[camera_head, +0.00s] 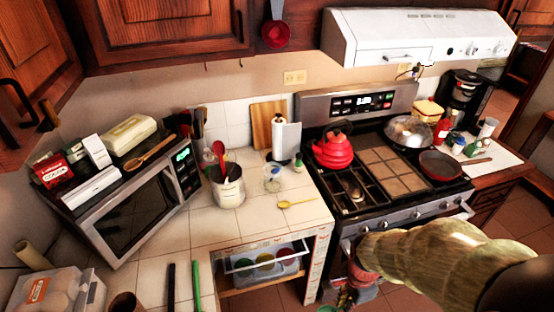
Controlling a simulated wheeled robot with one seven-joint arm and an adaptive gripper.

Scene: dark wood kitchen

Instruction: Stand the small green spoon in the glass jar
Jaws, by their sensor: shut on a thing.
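My arm reaches in from the right edge, and my gripper (346,298) hangs below its end at the bottom of the picture, in front of the oven. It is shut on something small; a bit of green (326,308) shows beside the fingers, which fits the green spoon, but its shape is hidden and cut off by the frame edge. The glass jar (272,180) stands upright on the tiled counter, left of the stove and well away from my gripper. A yellow spoon (297,203) lies flat on the counter in front of the jar.
A utensil pot (228,188) stands left of the jar, and a paper towel roll (279,138) and small bottle (299,163) behind it. The stove carries a red kettle (333,151) and pans. A microwave (140,205) stands left.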

